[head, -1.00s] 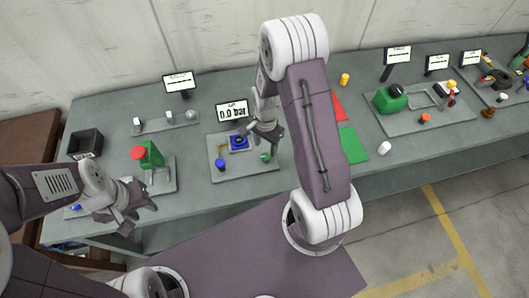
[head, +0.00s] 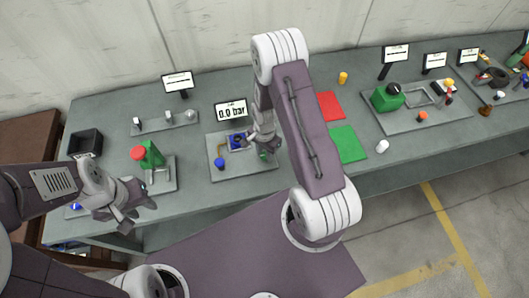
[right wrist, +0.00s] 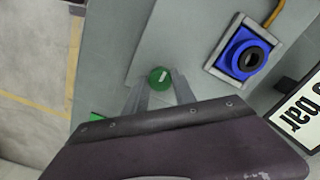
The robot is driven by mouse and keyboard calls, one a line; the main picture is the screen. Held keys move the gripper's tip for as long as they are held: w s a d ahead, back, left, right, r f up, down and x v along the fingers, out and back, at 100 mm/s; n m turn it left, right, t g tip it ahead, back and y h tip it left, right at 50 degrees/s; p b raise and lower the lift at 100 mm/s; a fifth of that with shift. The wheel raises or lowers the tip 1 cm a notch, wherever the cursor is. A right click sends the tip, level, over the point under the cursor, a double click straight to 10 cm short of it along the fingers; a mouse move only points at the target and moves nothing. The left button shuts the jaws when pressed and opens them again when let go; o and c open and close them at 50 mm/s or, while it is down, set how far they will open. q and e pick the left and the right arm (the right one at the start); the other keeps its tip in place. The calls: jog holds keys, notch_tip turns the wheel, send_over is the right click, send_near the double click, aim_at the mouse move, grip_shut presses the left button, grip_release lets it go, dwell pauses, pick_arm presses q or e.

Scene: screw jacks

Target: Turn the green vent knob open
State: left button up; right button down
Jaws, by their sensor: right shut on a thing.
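The green vent knob (head: 264,154) stands at the right end of a grey plate (head: 245,171) on the bench. In the right wrist view the round green knob (right wrist: 160,78) has a pale line on top and sits between my two fingertips. My right gripper (head: 265,147) is shut on it from above; it also shows in the right wrist view (right wrist: 159,85). My left gripper (head: 139,212) is open and empty in front of the bench's left part. A display (head: 231,111) behind the plate reads 0.0 bar.
A blue block with a dark ring (head: 238,141) and a blue knob (head: 220,164) share the plate. A red-topped green jack (head: 150,155) stands to the left. Red (head: 331,106) and green (head: 347,144) mats lie to the right.

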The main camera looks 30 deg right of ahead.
jog(key=n, duration=0.5)
jog(key=shift+b, duration=0.35)
jog(key=n, duration=0.4)
jog(key=n+b, duration=0.1)
jog(key=n, duration=0.4)
jog(key=shift+n, duration=2)
jog(key=c, duration=1)
grip_release()
